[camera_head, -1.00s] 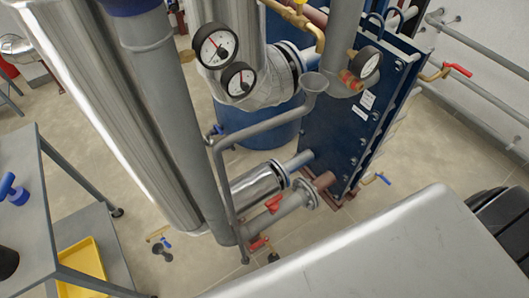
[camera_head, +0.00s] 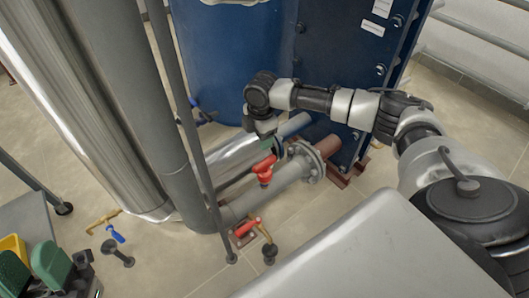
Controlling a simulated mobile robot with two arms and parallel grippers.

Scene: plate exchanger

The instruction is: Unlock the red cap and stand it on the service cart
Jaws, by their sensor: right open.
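A red T-shaped fitting (camera_head: 264,169), which looks like the red cap, sits upright on the grey flanged pipe near the floor. My right arm reaches in from the right. The grey service cart (camera_head: 28,222) is cut off at the lower left. Green pads of what looks like my left gripper (camera_head: 32,272) show over it at the bottom corner; its opening is unclear.
A red lever (camera_head: 248,227) stands lower on the pipework, and a blue-handled valve (camera_head: 115,233) is near the floor at left. A thin grey pipe (camera_head: 187,125) and thick pipes rise left of the fitting. The blue plate frame (camera_head: 345,60) stands behind my right arm.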

